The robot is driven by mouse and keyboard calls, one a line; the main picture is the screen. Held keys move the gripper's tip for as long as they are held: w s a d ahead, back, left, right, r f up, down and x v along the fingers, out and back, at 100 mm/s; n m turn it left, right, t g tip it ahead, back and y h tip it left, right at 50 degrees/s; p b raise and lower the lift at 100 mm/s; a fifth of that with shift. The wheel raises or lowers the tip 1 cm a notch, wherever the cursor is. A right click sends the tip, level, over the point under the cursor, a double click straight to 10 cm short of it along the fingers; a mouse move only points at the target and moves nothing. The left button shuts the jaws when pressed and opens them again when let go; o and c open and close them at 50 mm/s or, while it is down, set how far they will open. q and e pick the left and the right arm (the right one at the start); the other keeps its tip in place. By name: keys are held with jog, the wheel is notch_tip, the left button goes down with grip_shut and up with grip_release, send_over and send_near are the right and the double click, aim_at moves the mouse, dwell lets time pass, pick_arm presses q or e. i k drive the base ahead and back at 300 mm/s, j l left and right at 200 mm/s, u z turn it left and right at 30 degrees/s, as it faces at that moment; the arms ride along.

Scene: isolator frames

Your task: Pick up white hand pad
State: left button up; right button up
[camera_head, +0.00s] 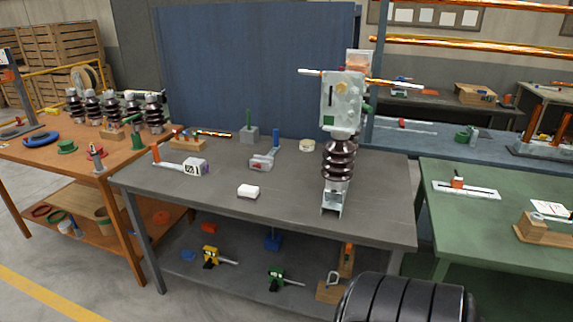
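A small white block-shaped pad (248,191) with rounded edges lies flat on the dark grey table (290,215), left of the table's middle and near its front edge. Bare tabletop surrounds it and nothing touches it. Neither of my grippers shows in the head view.
A tall brown insulator (339,158) with a pale box (342,101) on top stands right of the pad. A white-and-orange tool (182,164) lies to its left, and a grey clamp-like piece (262,161) is behind it. An orange table (60,151) and a green table (490,215) flank this one.

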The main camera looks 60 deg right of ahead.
aim_at(246, 192)
jog(key=z, duration=1.6)
jog(key=i+j+z, duration=0.1)
jog(key=i+j, duration=0.1)
jog(key=j, duration=0.05)
